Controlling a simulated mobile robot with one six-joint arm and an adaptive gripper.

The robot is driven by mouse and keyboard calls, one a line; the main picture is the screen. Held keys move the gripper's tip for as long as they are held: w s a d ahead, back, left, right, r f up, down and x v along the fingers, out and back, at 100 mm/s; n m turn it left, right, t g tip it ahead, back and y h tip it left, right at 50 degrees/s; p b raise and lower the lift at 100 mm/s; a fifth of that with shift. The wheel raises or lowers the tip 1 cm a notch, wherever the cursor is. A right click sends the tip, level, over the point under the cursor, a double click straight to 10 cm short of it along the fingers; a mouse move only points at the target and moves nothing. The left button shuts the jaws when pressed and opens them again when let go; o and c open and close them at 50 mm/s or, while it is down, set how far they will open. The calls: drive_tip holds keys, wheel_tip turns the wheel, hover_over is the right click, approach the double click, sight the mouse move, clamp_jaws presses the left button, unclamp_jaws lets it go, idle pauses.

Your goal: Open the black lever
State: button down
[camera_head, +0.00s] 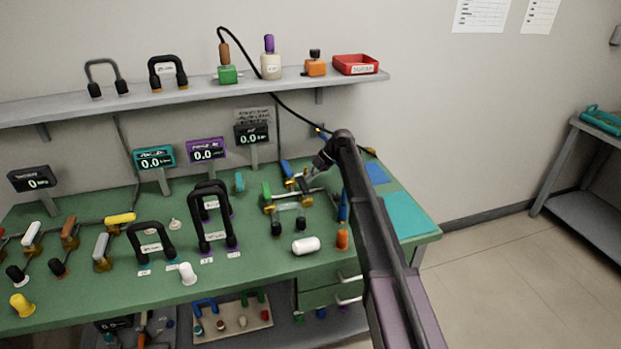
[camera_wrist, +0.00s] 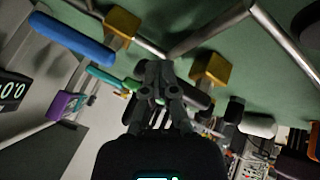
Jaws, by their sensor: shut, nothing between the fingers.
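My gripper (camera_wrist: 153,72) is shut and empty, its fingers together in the middle of the wrist view. It is among the pipes and valves at the back right of the green bench. A dark cylindrical handle, which looks like the black lever (camera_wrist: 198,96), lies just right of the fingers, by a gold valve block (camera_wrist: 211,68). I cannot tell whether the fingers touch it. In the head view my gripper (camera_head: 304,182) is small beside the pipework, and the black lever cannot be made out clearly there.
A blue handle (camera_wrist: 72,38) with another gold block (camera_wrist: 122,22) is on the left, near a teal handle (camera_wrist: 112,80). Metal pipes (camera_wrist: 212,28) cross close above. On the bench (camera_head: 265,275), a white cylinder (camera_head: 306,245) and an orange-handled piece (camera_head: 342,239) lie in front.

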idle(0.4)
drive_tip(key=shift+w+d, duration=0.25)
drive_tip(key=shift+d, duration=0.55)
drive_tip(key=shift+w+d, duration=0.2)
drive_tip(key=shift+d, duration=0.4)
drive_tip(key=shift+w+d, duration=0.2)
drive_tip(key=shift+d, duration=0.35)
drive_tip(key=w+d+r+p, duration=0.3)
drive_tip(key=w+r+p, duration=0.2)
drive_tip(key=r+p, duration=0.3)
drive_tip(key=shift+s+d, duration=0.1)
drive_tip(key=shift+s, duration=0.05)
drive_tip(key=s+d+f+m+h, duration=0.1)
drive_tip(key=s+d+m, duration=0.3)
drive_tip(key=s+m, duration=0.5)
drive_tip(key=s+d+f+m+h, duration=0.1)
drive_tip(key=s+d+m+h, duration=0.3)
drive_tip(key=s, duration=1.8)
drive_tip(key=s+d+f+m+h, duration=0.1)
drive_tip(key=s+d+m, duration=0.3)
drive_tip(key=s+m, duration=1.1)
drive_tip(key=shift+s+f+t+h, duration=0.15)
drive_tip(key=shift+s+t+h, duration=0.15)
drive_tip(key=shift+h, duration=0.4)
